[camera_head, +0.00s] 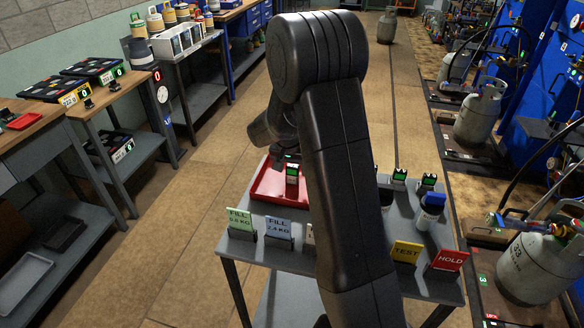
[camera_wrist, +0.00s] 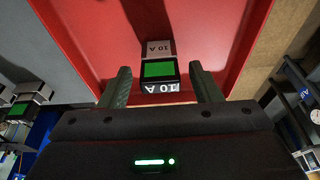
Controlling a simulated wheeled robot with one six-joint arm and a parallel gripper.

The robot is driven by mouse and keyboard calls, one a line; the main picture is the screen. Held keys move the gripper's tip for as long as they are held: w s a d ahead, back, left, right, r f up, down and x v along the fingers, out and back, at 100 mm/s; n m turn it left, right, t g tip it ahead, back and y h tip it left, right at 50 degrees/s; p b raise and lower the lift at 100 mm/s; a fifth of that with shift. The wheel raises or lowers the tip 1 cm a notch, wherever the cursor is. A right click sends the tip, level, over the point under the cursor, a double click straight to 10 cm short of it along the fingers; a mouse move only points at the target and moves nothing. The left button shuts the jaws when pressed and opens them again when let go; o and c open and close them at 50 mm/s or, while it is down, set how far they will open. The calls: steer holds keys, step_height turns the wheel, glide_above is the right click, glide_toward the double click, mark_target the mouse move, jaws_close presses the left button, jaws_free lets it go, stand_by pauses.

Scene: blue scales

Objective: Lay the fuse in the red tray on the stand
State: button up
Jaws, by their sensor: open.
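The red tray (camera_head: 270,197) lies on the grey stand (camera_head: 406,215); its red floor (camera_wrist: 90,35) fills the upper wrist view. A fuse (camera_head: 292,180) with a green top band and a white "10 A" label is inside the tray, near its right part in the head view. In the wrist view the same fuse (camera_wrist: 158,70) sits between the two fingers of my gripper (camera_wrist: 160,85), with a visible gap on each side. The gripper is open. My arm hides part of the tray and of the stand.
Two similar green-topped pieces (camera_head: 399,177) (camera_head: 428,182) and a blue-capped bottle (camera_head: 430,212) stand at the right of the stand. Sign cards, including FILL (camera_head: 278,228), TEST (camera_head: 406,254) and HOLD (camera_head: 449,261), line its front edge. A workbench (camera_head: 110,95) is at left.

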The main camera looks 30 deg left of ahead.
steer(key=v, duration=1.2)
steer(key=shift+b, duration=0.4)
steer(key=shift+r, duration=0.15)
steer(key=shift+c, duration=0.5)
